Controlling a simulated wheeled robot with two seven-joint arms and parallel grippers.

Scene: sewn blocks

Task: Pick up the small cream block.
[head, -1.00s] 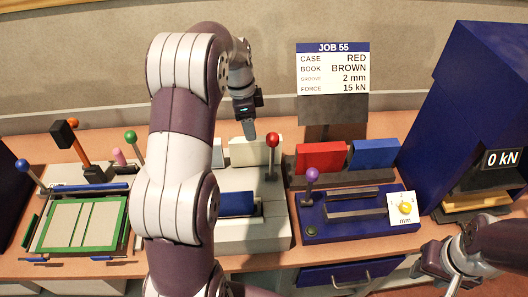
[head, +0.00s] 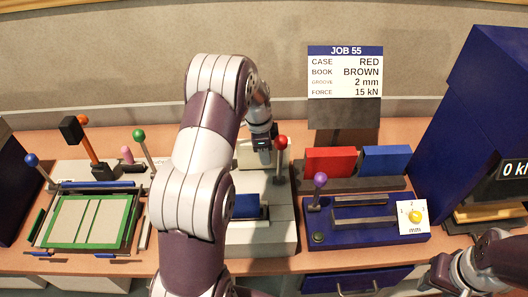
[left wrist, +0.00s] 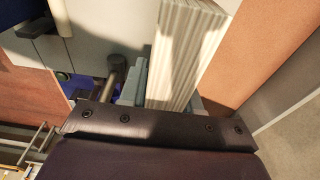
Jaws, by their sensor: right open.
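The small cream block (head: 246,157) stands at the back of the grey-white press unit, left of the red-knobbed lever, partly hidden by my left gripper. In the left wrist view a pale ridged block (left wrist: 185,50), seemingly the same one, rises close in front of the dark gripper body. My left gripper (head: 264,155) points down at the block. A grey finger shows just left of the block in the wrist view; the other finger is not clear, so I cannot tell whether it grips. My right gripper (head: 440,278) is open and empty at the lower right, away from the block.
The red-knobbed lever (head: 281,142) stands close to my left gripper. A red case (head: 330,161) and blue case (head: 386,159) stand to the right, behind a blue fixture (head: 375,237). A green-edged frame (head: 85,222) lies left. A tall blue press (head: 465,110) stands right.

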